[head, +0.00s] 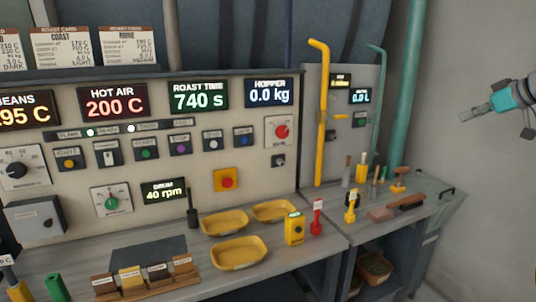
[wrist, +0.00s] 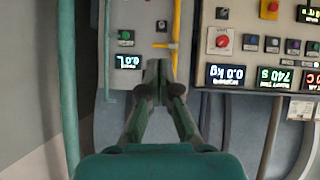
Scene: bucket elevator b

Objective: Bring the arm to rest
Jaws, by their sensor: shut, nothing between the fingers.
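My gripper (head: 465,117) is at the right edge of the head view, raised in front of the bare wall and well above the bench. Its fingers point left and slightly down, and they are shut with nothing held. In the wrist view my gripper (wrist: 158,95) shows with its fingertips together, in front of the upside-down control panels. Nothing touches it.
A control panel (head: 150,95) with lit displays stands on the left. Yellow trays (head: 240,252) and small tools lie on the bench (head: 300,255). A yellow pipe (head: 322,110) and a teal pipe (head: 402,90) stand to the gripper's left.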

